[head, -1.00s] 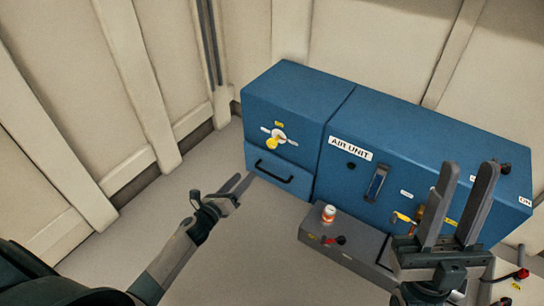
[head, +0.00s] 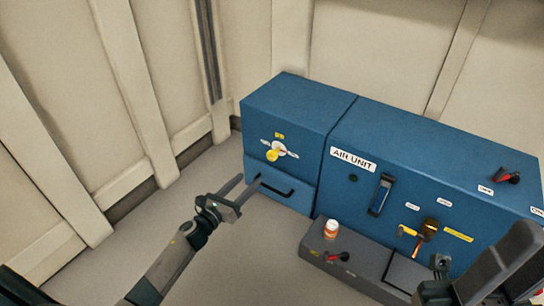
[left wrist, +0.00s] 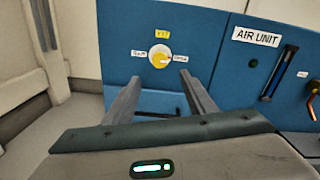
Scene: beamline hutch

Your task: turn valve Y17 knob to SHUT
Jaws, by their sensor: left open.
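The valve's yellow round knob (head: 272,155) sits on the front of the left blue cabinet, below a small yellow tag. It also shows in the left wrist view (left wrist: 159,58), with a yellow Y17 tag (left wrist: 162,33) above and small white labels to its left and right. Which way the knob is set is too small to tell. My left gripper (head: 247,181) is open and empty, in front of and below the knob, apart from it. In the left wrist view its two fingers (left wrist: 159,80) flank the area just below the knob. My right gripper (head: 507,240) looks open at the lower right, partly cut off.
A dark drawer handle (head: 272,190) lies below the knob, close behind my left fingertips. The blue AIR UNIT cabinet (head: 345,130) on the right carries levers. A grey box (head: 318,245) bears an orange-and-white can (head: 331,229) and a red-handled valve. Floor at the left is clear.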

